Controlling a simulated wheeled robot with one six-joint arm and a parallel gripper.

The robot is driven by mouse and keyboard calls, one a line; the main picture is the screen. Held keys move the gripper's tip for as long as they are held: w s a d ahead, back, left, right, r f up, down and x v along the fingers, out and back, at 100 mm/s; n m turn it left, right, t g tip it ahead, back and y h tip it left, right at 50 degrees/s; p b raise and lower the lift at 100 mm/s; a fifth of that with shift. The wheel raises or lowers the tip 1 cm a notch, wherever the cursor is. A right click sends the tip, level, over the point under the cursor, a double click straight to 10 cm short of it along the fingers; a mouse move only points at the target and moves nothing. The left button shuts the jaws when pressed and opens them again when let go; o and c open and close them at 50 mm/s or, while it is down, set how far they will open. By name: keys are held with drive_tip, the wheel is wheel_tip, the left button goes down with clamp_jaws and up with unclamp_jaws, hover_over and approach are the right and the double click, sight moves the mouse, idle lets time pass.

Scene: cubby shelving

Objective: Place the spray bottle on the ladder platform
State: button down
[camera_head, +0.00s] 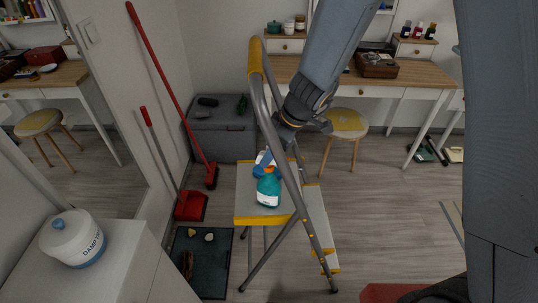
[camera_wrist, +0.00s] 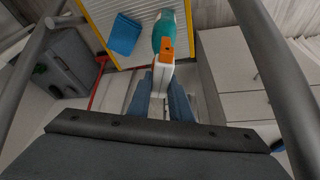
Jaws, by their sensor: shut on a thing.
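The spray bottle, with a teal body (camera_head: 269,190), a pale label, an orange collar and a white head, is at the ladder platform (camera_head: 247,207). It also shows in the wrist view (camera_wrist: 166,24), where the white and orange head lies between my blue-grey fingers. My gripper (camera_wrist: 161,82) is shut on the spray bottle's head. The bottle's base appears over the platform, but I cannot tell whether it touches. A blue flat item (camera_wrist: 125,35) lies on the platform beside the bottle. The ladder's rail partly hides my gripper in the head view.
The ladder's grey rails with a yellow top grip (camera_head: 255,58) rise around my arm. A grey storage box (camera_head: 222,135), red broom and dustpan (camera_head: 191,207) stand to the left. A desk (camera_head: 410,76) and yellow stool (camera_head: 346,122) are behind. Floor at the right is partly clear.

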drive_tip(key=shift+f, duration=0.15)
drive_tip(key=c, duration=1.6)
unclamp_jaws()
drive_tip(key=shift+r+p, duration=0.35)
drive_tip(key=b+v, duration=0.2)
drive_tip(key=v, duration=0.9)
drive_tip(key=shift+d+r, duration=0.3)
drive_tip(key=shift+r, duration=0.05)
drive_tip(key=s+d+f+m+h, duration=0.1)
drive_tip(key=s+d+m, duration=0.2)
drive_tip(key=d+m, duration=0.2)
drive_tip(key=s+d+f+m+h, duration=0.1)
drive_tip(key=s+d+f+m, duration=0.1)
drive_tip(key=s+d+m, duration=0.2)
drive_tip(key=s+d+f+m+h, duration=0.1)
drive_tip(key=s+d+m, duration=0.3)
drive_tip(key=d, duration=0.6)
drive_tip(key=shift+s+d+f+m+h, duration=0.15)
drive_tip(key=shift+f+m+h, duration=0.2)
drive_tip(key=shift+m+h, duration=0.4)
